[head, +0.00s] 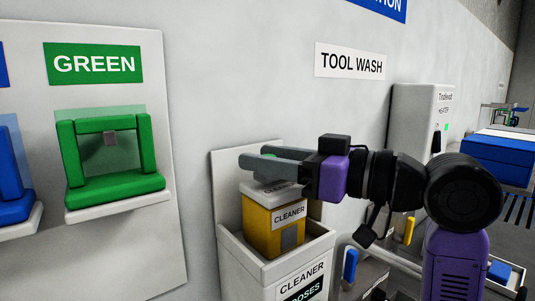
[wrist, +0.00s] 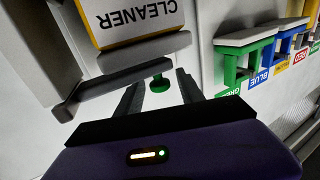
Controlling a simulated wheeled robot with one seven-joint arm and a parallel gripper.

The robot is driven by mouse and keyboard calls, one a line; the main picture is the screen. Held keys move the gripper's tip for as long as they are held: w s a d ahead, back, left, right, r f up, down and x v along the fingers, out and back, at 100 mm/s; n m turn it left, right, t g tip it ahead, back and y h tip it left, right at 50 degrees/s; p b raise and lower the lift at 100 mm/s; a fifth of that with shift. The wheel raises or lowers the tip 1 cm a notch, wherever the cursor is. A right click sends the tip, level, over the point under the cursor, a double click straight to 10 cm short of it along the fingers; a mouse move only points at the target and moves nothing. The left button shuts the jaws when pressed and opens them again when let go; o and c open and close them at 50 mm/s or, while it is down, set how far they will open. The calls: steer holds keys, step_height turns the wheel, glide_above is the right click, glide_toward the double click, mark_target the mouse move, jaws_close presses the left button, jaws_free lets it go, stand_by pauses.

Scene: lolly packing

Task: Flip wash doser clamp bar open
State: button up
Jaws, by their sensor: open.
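The wash doser (head: 228,240) is a white open-topped housing on the wall. A yellow cleaner cartridge (head: 258,218) with a white label stands in it; the wrist view shows its label upside down (wrist: 130,20). A grey bar (wrist: 128,76), which looks like the clamp bar, runs beside the cartridge in the wrist view. A green knob (wrist: 160,84) shows by its end. My gripper (head: 252,158) is open above the cartridge, fingers pointing left. In the wrist view my gripper (wrist: 158,82) has the knob between its fingers in the picture; contact cannot be told. The head view hides the bar.
A green holder (head: 118,190) stands on a wall shelf at left, beside a blue one (head: 12,185). A white heater box (head: 415,115) hangs on the wall behind my arm. Blue (head: 350,264) and yellow (head: 409,231) handles sit low at right.

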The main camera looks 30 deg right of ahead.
jaws_close()
stand_by(1.4)
